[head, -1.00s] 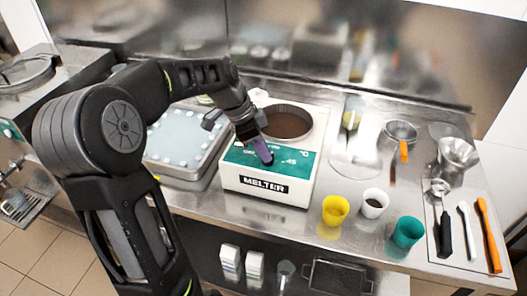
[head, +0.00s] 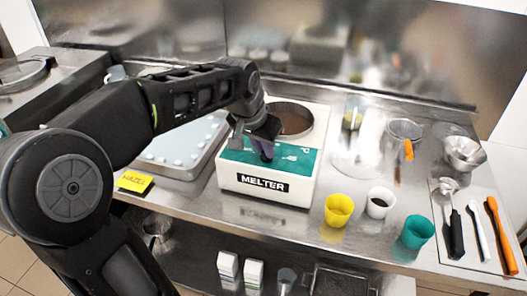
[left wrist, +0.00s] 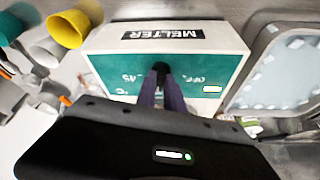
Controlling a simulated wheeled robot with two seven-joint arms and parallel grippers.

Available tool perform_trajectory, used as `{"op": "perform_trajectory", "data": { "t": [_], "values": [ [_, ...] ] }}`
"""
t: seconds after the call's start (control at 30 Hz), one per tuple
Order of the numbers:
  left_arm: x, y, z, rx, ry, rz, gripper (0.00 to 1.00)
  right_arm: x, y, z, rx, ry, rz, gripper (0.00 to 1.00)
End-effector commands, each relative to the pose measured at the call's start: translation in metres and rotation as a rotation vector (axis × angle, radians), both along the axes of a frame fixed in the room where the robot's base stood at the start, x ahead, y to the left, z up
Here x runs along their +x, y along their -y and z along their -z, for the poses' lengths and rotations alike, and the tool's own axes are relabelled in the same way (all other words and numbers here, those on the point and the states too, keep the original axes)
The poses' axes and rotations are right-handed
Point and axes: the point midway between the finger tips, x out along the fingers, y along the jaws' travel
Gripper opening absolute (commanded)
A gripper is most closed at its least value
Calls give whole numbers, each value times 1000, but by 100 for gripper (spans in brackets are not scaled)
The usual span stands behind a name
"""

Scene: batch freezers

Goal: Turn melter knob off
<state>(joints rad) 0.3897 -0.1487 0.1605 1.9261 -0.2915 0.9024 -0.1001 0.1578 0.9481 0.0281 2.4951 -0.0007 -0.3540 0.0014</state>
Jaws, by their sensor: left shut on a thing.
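The melter (head: 306,178) is a white box with a green front panel, a "MELTER" label and a round dark well on top. It stands on the steel counter, and also shows upside down in the left wrist view (left wrist: 222,40). My left gripper (head: 266,155) reaches down to the green panel. Its purple-grey fingers are shut on the dark melter knob (left wrist: 161,68), seen at their tips in the left wrist view. Dial marks show on both sides of the knob; its exact pointing direction is hard to read. My right gripper is not in view.
A tray with a clear lid (head: 180,145) is left of the melter, by a yellow tag (head: 134,181). Yellow (head: 339,210), white (head: 380,202) and green (head: 416,233) cups stand to the right. Spoons and spatulas lie on a mat (head: 443,235) at far right.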

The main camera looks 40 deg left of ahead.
Motion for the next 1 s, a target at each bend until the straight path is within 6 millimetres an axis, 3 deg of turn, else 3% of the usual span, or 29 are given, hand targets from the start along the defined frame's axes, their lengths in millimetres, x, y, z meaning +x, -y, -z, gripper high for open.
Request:
{"op": "perform_trajectory", "data": {
  "t": [0.6, 1.0],
  "values": [
    [3, 7, 2, 1, 3, -583, 0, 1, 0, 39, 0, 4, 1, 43],
    [7, 10, -1, -1, 1, -964, 0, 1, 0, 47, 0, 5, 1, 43]
  ]
}}
